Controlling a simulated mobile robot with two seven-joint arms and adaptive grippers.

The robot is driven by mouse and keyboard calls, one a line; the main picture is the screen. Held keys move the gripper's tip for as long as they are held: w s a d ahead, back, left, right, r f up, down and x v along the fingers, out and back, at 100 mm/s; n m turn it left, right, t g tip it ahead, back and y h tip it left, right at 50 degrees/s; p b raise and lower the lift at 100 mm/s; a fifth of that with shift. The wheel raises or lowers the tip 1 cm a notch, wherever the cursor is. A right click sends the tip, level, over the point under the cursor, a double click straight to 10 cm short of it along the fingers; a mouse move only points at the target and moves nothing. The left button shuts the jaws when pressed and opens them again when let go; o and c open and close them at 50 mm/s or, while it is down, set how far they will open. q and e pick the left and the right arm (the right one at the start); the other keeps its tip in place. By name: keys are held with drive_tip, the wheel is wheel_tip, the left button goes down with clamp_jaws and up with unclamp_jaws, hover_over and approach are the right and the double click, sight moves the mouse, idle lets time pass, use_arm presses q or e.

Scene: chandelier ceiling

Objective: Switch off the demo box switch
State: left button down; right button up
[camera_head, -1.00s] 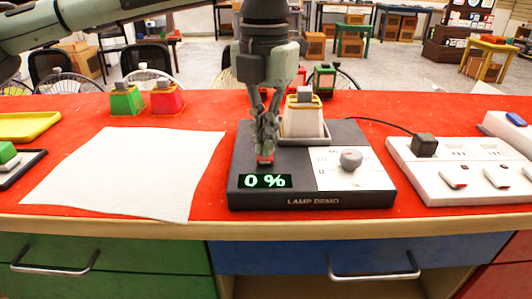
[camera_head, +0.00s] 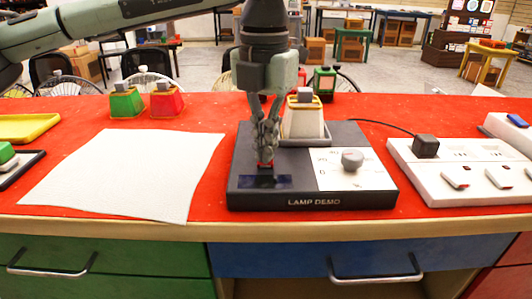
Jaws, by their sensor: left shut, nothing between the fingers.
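The dark grey demo box (camera_head: 312,203), labelled "LAMP DEMO", sits on the red tabletop near the front edge. Its display (camera_head: 264,182) is dark. A white panel with a grey knob (camera_head: 352,159) is on the box's right side. My right gripper is not in view.
A white power strip (camera_head: 465,170) with a black plug (camera_head: 425,146) lies right. White paper (camera_head: 125,172) lies left.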

use_arm(q)
drive_tip(key=shift+r+p, duration=2)
drive_tip(key=shift+r, duration=1.45)
